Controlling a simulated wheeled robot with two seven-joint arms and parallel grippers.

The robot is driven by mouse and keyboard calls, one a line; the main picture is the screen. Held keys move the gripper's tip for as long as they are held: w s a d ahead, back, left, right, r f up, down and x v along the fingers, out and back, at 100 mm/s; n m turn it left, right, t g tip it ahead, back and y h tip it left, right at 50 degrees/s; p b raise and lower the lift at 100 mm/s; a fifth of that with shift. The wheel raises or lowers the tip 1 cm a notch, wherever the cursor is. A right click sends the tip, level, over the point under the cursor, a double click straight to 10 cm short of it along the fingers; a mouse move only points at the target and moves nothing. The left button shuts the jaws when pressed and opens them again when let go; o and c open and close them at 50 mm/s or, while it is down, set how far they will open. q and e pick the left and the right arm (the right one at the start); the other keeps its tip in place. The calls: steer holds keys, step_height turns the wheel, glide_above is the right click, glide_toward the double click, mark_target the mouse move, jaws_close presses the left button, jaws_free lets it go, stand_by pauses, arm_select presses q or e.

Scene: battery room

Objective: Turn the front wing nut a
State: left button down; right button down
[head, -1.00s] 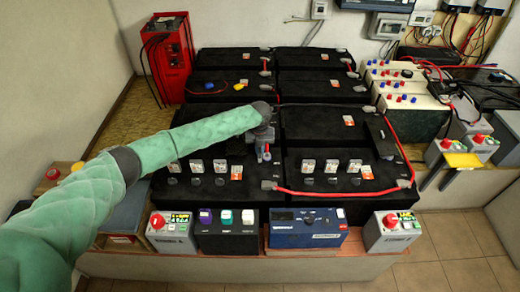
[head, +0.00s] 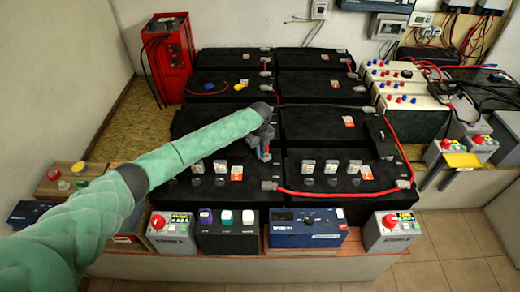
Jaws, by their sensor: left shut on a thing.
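My left gripper (head: 264,153) reaches in from the left over the black batteries, near the middle of the bank. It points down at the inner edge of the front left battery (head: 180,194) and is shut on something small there. That thing is mostly hidden by the fingers, so I cannot make out a wing nut's shape. A small reddish bit shows at the fingertips. The front right battery (head: 300,170) stands beside it, with a red cable along its front. My right gripper is not in view.
Grey and black switch boxes and a blue device (head: 306,227) line the front ledge. A red charger (head: 168,57) stands at the back left. White batteries (head: 411,104) with cables stand at the right. Small clear-capped pieces stand on both front batteries.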

arm_select(q)
steer(key=n, duration=0.3)
steer(key=shift+r+p, duration=0.1)
steer(key=shift+p, duration=0.25)
steer(key=shift+n+p, duration=0.3)
steer(key=shift+n, duration=0.6)
steer(key=n+p, duration=0.2)
steer(key=n, duration=0.3)
steer(key=shift+n, duration=0.7)
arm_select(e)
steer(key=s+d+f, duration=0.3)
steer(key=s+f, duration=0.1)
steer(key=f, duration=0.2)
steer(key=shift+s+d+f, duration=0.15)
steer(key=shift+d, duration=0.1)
arm_select(q)
steer(key=c, duration=1.5)
jaws_free()
